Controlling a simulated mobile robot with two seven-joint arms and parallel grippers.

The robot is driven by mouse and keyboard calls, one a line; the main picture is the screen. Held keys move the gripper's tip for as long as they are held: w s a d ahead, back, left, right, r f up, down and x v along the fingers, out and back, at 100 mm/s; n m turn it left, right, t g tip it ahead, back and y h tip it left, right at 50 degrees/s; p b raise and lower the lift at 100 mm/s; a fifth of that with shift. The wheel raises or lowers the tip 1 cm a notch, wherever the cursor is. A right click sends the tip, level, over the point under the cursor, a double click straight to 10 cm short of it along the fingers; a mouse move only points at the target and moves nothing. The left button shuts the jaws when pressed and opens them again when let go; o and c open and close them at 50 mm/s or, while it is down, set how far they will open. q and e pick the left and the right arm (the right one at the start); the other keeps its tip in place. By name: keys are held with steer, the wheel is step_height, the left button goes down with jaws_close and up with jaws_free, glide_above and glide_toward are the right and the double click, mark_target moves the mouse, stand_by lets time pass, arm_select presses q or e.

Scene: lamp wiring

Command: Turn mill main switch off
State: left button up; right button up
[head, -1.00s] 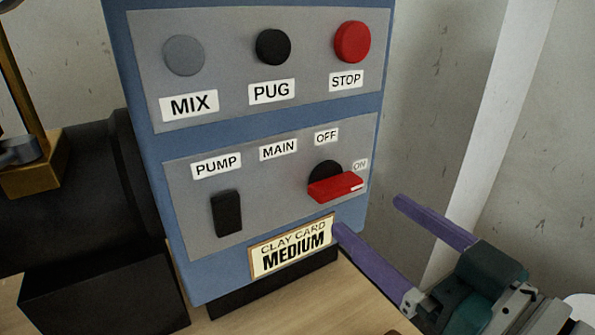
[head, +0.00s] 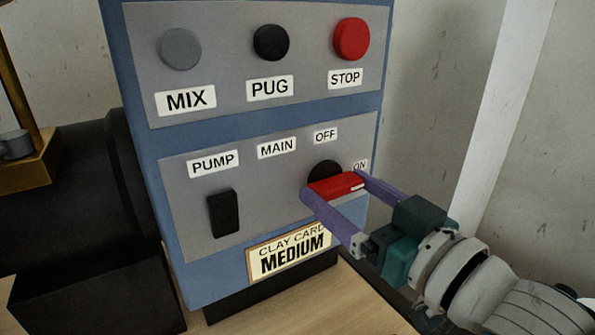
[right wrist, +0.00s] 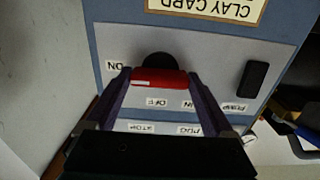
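The main switch is a red handle (head: 335,186) on a black round base (head: 324,170), on the lower grey panel. Its white-marked end points right, towards the ON label (head: 360,165); the OFF label (head: 326,135) is above it. My right gripper (head: 333,183) is open around the handle, with one purple finger beside each end. In the right wrist view the handle (right wrist: 159,77) sits between the fingertips, with little or no gap; whether they touch it I cannot tell. My left gripper is not in view.
Above are the grey MIX button (head: 180,49), the black PUG button (head: 271,42) and the red STOP button (head: 351,39). A black PUMP switch (head: 223,213) is to the left. A clay card (head: 289,253) reading MEDIUM sits below. A wall stands close on the right.

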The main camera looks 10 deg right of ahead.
steer(key=c, duration=0.6)
steer(key=shift+c, duration=0.2)
steer(key=shift+n, duration=0.7)
steer(key=n, duration=0.4)
steer(key=shift+p, duration=0.4)
steer(key=n, duration=0.5)
steer(key=shift+n, duration=0.4)
steer(key=n, duration=0.3)
steer(key=shift+b, duration=0.3)
steer(key=shift+n+b, duration=0.3)
steer(key=shift+n, duration=1.6)
